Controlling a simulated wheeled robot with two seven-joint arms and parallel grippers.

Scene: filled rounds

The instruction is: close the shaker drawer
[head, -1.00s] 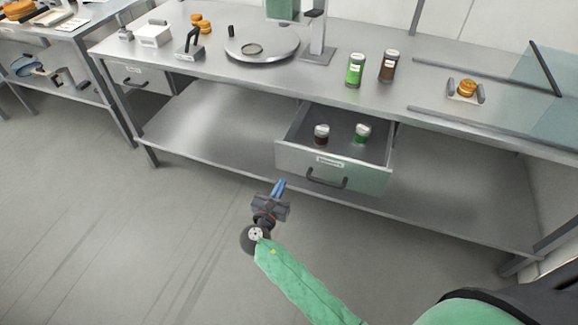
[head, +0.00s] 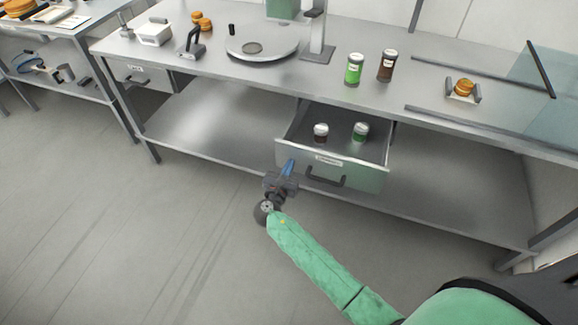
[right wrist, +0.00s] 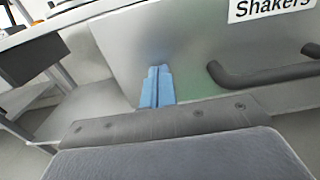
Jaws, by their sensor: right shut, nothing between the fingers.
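The shaker drawer (head: 360,174) hangs open under the steel table in the head view. Two small shakers stand inside it, one dark (head: 321,132) and one green (head: 361,131), both with pale lids. Its front has a dark bar handle (head: 326,181) and a label that reads "Shakers" in the right wrist view (right wrist: 272,8). My right gripper (head: 289,167) is shut and empty, its blue fingertips at the left part of the drawer front, left of the handle. In the right wrist view the fingertips (right wrist: 158,85) point at the front panel; I cannot tell if they touch. My left gripper is out of view.
The table top (head: 210,75) carries a round plate (head: 262,45), a green bottle (head: 354,69), a brown bottle (head: 387,65) and a bun in a holder (head: 463,88). A lower shelf (head: 215,125) runs beneath. Open floor (head: 130,240) lies in front.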

